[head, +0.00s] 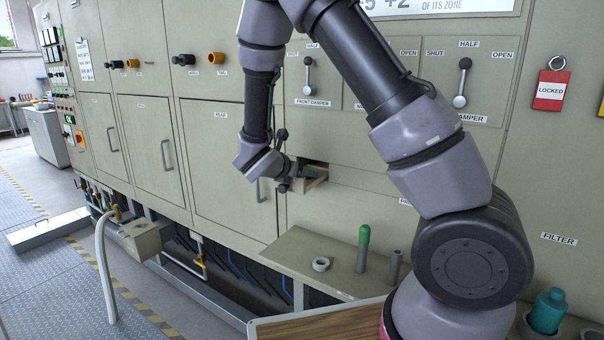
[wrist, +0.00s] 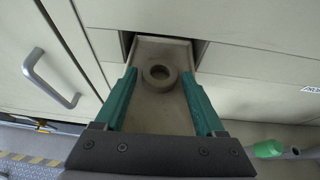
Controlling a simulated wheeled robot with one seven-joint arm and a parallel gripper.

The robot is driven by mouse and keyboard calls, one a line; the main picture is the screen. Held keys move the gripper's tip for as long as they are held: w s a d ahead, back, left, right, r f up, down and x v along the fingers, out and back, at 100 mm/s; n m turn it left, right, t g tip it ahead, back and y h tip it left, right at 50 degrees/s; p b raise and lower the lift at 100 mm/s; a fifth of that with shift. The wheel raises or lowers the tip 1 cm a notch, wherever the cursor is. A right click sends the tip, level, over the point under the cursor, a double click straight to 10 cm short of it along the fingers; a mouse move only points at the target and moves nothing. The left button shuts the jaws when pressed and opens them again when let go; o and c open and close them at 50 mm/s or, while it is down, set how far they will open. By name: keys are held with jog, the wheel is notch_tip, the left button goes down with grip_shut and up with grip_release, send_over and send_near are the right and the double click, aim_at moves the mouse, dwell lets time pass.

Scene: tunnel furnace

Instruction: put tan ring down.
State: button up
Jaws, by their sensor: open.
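A tan ring (wrist: 159,75) lies flat in a small pulled-out drawer (wrist: 160,45) in the furnace front, seen in the wrist view. My gripper (wrist: 160,78) is open, with its teal fingers reaching along the two sides of the drawer. The ring is between the fingertips, with a gap on each side. In the head view my gripper (head: 304,176) is at the drawer opening, and the ring there is hidden.
A shelf (head: 330,285) below the drawer holds a pale ring (head: 321,264), a green-topped rod (head: 363,248) and a grey cylinder (head: 395,266). A door handle (wrist: 50,78) is left of the drawer. A wooden-topped surface (head: 325,325) is in front.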

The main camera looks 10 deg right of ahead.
jog(key=v, duration=1.2)
jog(key=s+d+r+m+g+y, duration=0.25)
jog(key=s+d+r+m, duration=0.2)
jog(key=d+m, duration=0.3)
jog(key=s+d+r+m+g+y, duration=0.2)
jog(key=s+d+r+m+g, duration=0.25)
jog(key=m, duration=0.45)
jog(key=s+d+r+m+t+y, duration=0.1)
jog(key=s+r+m+t+y, duration=0.3)
jog(key=s+r+m, duration=0.5)
jog(key=m+y, duration=0.2)
jog(key=m, duration=0.4)
jog(key=shift+s+d+t, duration=0.25)
jog(key=shift+d+t, duration=0.15)
